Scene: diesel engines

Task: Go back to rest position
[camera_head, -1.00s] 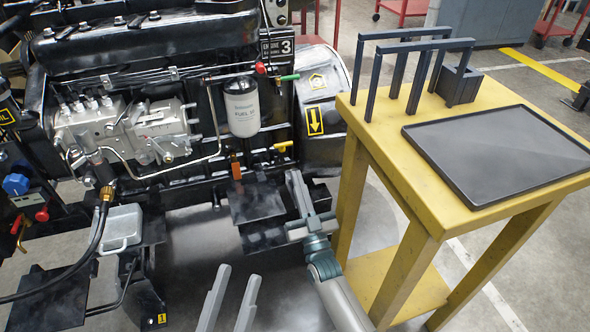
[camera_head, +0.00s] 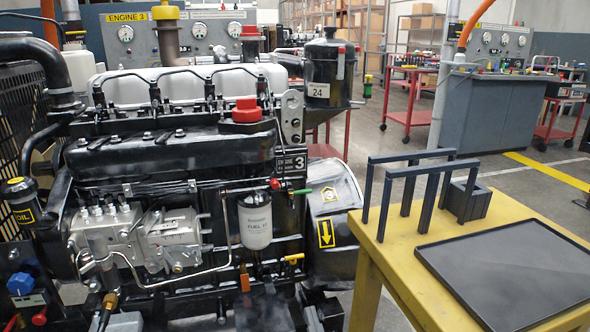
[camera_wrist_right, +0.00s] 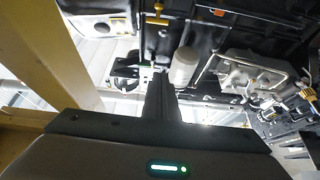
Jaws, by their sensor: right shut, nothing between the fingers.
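My right gripper (camera_head: 314,316) shows only in part at the bottom edge of the head view, low in front of the engine. In the right wrist view my right gripper's fingers (camera_wrist_right: 160,92) are together and empty, pointing toward the engine's underside. The diesel engine (camera_head: 170,150) with its number 3 plate fills the left of the head view. Its white fuel filter (camera_head: 255,222) also shows in the right wrist view (camera_wrist_right: 185,66), beyond the fingertips. My left gripper is not in view.
A yellow table (camera_head: 400,255) stands close on the right, with a dark tray (camera_head: 510,270) and a dark rack (camera_head: 420,185) on it. Its yellow frame (camera_wrist_right: 60,50) is near in the right wrist view. Red carts (camera_head: 408,100) stand behind on open floor.

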